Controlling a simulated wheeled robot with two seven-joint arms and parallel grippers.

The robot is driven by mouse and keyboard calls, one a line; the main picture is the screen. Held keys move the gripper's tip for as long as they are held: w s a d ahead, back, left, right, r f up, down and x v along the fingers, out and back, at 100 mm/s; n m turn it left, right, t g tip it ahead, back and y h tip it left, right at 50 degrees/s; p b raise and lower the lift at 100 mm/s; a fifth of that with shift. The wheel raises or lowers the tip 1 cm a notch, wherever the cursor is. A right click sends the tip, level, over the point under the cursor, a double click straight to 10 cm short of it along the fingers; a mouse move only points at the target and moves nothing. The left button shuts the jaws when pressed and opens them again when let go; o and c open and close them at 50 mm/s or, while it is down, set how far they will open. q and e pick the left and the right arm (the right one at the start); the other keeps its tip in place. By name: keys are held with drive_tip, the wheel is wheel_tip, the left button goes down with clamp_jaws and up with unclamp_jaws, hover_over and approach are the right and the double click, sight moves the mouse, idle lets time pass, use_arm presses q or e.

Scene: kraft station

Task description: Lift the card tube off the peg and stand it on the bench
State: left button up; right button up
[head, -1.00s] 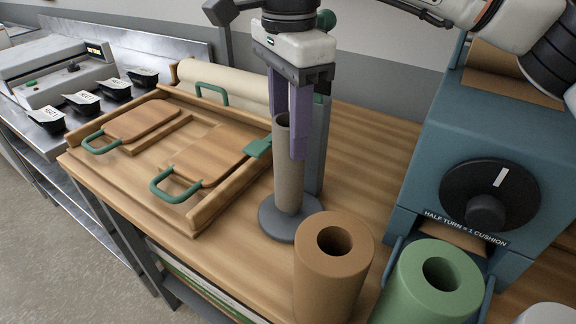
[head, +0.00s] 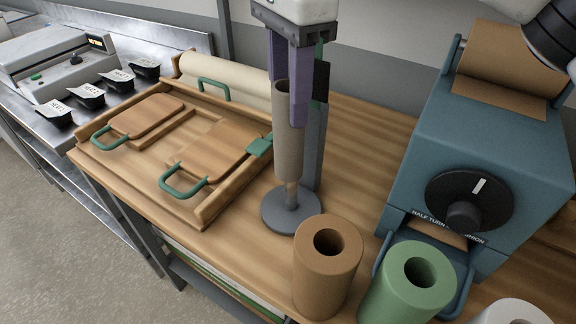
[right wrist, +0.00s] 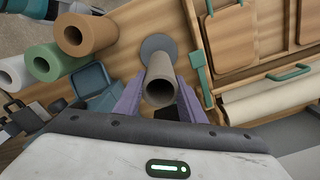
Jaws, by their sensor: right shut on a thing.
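The card tube (head: 288,140) is a grey-brown hollow cylinder, held upright above the round grey base (head: 291,212). My right gripper (head: 289,108) is shut on the upper part of the tube, with purple fingers on either side. The right wrist view shows the tube's open top (right wrist: 159,91) between the fingers. The wooden bench (head: 240,225) lies below. My left gripper is not in view.
A grey post (head: 314,150) stands close behind the tube. A brown roll (head: 327,266) and a green roll (head: 409,284) stand in front, with a blue dial machine (head: 450,160) at right. A wooden board with green handles (head: 183,185) lies left. Bench between post and machine is clear.

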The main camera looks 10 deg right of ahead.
wheel_tip(320, 180, up, 7)
idle(0.8)
